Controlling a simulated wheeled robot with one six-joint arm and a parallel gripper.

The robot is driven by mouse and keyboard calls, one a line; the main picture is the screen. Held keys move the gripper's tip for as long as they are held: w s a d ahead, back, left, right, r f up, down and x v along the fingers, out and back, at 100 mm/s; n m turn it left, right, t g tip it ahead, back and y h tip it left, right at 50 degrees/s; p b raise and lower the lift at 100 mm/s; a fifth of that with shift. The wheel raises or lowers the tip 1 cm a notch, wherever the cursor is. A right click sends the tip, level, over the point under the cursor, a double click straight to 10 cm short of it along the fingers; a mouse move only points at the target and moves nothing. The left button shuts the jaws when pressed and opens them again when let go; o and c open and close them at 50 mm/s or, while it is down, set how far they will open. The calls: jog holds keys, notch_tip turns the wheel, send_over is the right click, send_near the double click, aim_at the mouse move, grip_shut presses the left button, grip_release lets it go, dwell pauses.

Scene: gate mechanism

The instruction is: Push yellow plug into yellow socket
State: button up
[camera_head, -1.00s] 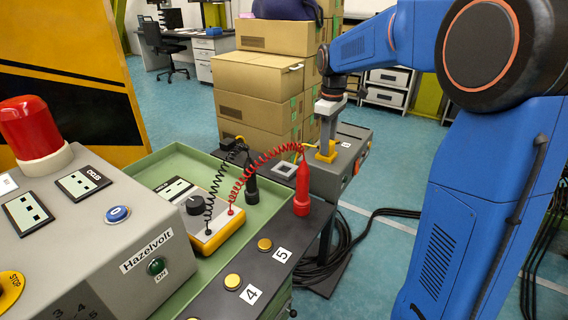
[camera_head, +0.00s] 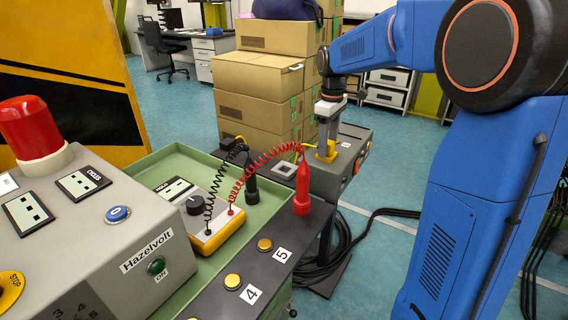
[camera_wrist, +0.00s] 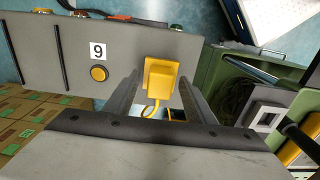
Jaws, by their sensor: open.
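The yellow plug (camera_wrist: 160,78) stands at the edge of the grey box's top face in the wrist view, with a yellow cable looping from it. In the head view the yellow plug (camera_head: 326,152) shows small, right under my gripper (camera_head: 327,140). In the wrist view my gripper (camera_wrist: 160,86) is open, with one finger on each side of the plug and gaps between. The yellow socket cannot be made out apart from the plug. I cannot tell how deep the plug sits.
The grey box (camera_wrist: 90,62) carries a "9" label and a yellow button (camera_wrist: 98,73). Cardboard boxes (camera_head: 258,100) stand behind.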

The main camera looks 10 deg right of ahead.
notch_tip(320, 180, up, 17)
jog(key=s+f+m+t, duration=0.1)
jog(key=s+f+m, duration=0.15)
jog(key=s, duration=0.65)
jog(key=s+f+m+t, duration=0.1)
jog(key=s+f+m, duration=0.15)
jog(key=s, duration=0.75)
jog(key=s+a+f+m+t, duration=0.1)
jog(key=s+f+m, duration=0.3)
jog(key=s+f, duration=1.1)
jog(key=shift+s+f+t, duration=0.2)
jog(key=shift+s+t, duration=0.1)
jog(key=shift+t, duration=0.6)
